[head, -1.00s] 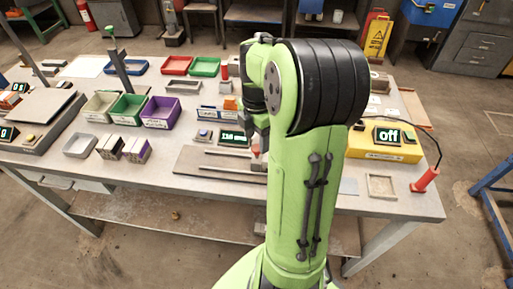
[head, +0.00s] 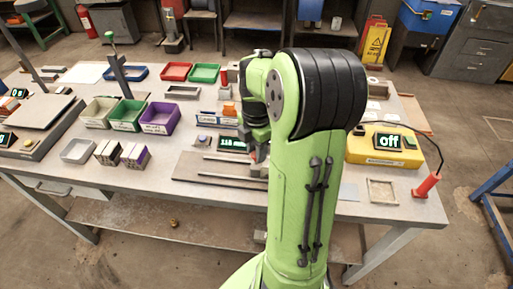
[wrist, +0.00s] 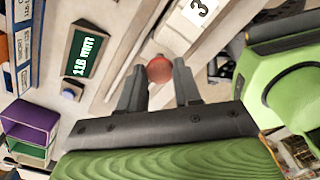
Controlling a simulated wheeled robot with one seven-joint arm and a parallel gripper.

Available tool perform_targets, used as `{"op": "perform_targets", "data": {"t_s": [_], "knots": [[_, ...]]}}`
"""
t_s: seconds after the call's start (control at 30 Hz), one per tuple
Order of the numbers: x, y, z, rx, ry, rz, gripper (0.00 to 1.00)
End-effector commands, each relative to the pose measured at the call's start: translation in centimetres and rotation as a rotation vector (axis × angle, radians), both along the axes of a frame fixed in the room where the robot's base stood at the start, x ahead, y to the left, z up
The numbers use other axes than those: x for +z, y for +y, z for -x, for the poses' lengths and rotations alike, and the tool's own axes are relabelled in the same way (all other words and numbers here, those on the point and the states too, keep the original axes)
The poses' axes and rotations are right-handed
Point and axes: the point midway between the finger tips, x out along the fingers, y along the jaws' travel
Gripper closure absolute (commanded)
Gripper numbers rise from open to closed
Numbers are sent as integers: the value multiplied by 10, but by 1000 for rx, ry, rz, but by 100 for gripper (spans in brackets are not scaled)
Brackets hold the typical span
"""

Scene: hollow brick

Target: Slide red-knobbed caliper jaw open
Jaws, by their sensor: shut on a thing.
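The caliper's red knob (wrist: 159,69) sits between the two fingertips of my gripper (wrist: 160,82) in the wrist view, and the gripper is shut on it. In the head view my gripper (head: 258,156) is at the right part of the caliper, partly hidden by my arm, and the knob cannot be made out. The caliper's long pale rails (head: 225,159) lie on a brown board (head: 205,172).
A small unit with a blue button (head: 203,141) stands left of the readout. Purple (head: 160,117), green and beige bins are behind and left. A yellow box (head: 375,158) with an "off" display is at the right, with a red-handled tool (head: 428,186) beside it.

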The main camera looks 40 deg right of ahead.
Motion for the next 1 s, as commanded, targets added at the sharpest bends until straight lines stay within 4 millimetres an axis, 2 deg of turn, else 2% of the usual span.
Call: {"op": "perform_targets", "data": {"t_s": [0.13,0.4,0.77,0.8,0.93,1.0], "knots": [[2,6,-8,5,-1,-1,100],[3,36,-47,6,-1,0,100],[1,39,-51,1,-3,1,100],[1,39,-51,1,-3,1,62],[1,39,-51,0,-2,1,43],[0,39,-51,0,-2,1,41]]}}
